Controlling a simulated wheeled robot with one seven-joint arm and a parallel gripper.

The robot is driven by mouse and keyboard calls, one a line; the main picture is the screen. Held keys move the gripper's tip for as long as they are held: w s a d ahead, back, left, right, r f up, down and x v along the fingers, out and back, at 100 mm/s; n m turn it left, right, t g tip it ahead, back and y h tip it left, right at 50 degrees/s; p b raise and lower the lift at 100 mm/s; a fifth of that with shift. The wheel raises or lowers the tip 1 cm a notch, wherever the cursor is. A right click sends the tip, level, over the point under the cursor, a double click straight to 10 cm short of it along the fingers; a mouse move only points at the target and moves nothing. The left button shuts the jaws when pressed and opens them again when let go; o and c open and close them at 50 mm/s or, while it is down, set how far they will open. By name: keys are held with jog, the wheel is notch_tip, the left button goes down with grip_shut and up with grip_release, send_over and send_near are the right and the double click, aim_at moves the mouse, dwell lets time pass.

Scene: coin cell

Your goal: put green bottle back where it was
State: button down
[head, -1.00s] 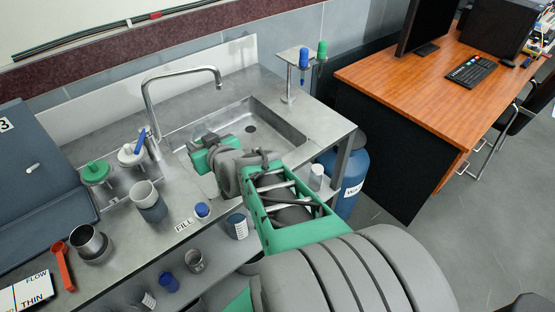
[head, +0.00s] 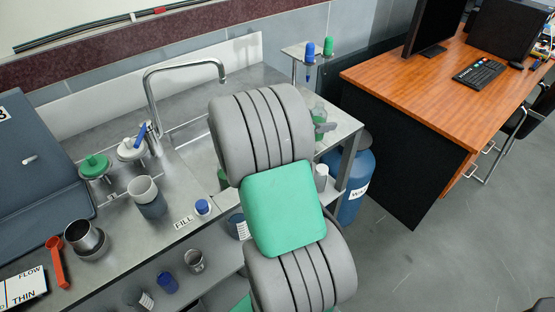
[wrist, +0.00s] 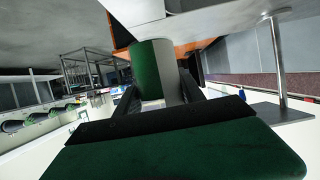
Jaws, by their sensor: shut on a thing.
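In the wrist view, my gripper (wrist: 160,90) is shut on the green bottle (wrist: 146,68), a cylinder with a dark green side and a pale grey side. The bottle sits between the two black fingers; its far end is hard to make out. In the head view, my arm covers much of the sink, and part of my gripper (head: 322,128) shows just right of the arm, over the right end of the counter. Something pale green (head: 318,108) shows by it, too small to tell clearly.
A small raised stand (head: 296,48) at the back right carries a blue-topped (head: 310,50) and a green-topped dropper (head: 328,46). A faucet (head: 150,100), cups and a green-lidded container (head: 95,166) stand left. A blue tank (head: 355,185) stands beside the counter (head: 340,130).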

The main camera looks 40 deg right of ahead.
jog(key=shift+s+d+r+m+g, duration=0.2)
jog(key=shift+s+m+g, duration=0.2)
jog(key=shift+s+g, duration=0.15)
jog(key=shift+s+d+r+m+g, duration=0.1)
jog(key=shift+s+d+m+g, duration=0.05)
jog(key=shift+s+m+g, duration=0.3)
jog(key=shift+a, duration=0.1)
jog(key=w+a+f, duration=0.2)
jog(key=w+f, duration=0.1)
jog(key=w, duration=0.1)
jog(key=w+a+f+p, duration=0.1)
jog(key=w+a+f, duration=0.1)
jog(key=w+f, duration=0.1)
jog(key=w+a+f, duration=0.2)
jog(key=w+f, duration=0.1)
jog(key=w, duration=0.2)
jog(key=shift+f+p, duration=0.3)
jog(key=shift+f, duration=0.1)
notch_tip(320, 180, down, 2)
jog(key=shift+f+p, duration=0.25)
jog(key=shift+p, duration=0.05)
jog(key=shift+f, duration=0.25)
jog(key=shift+f, duration=0.1)
jog(key=c, duration=0.7)
grip_release()
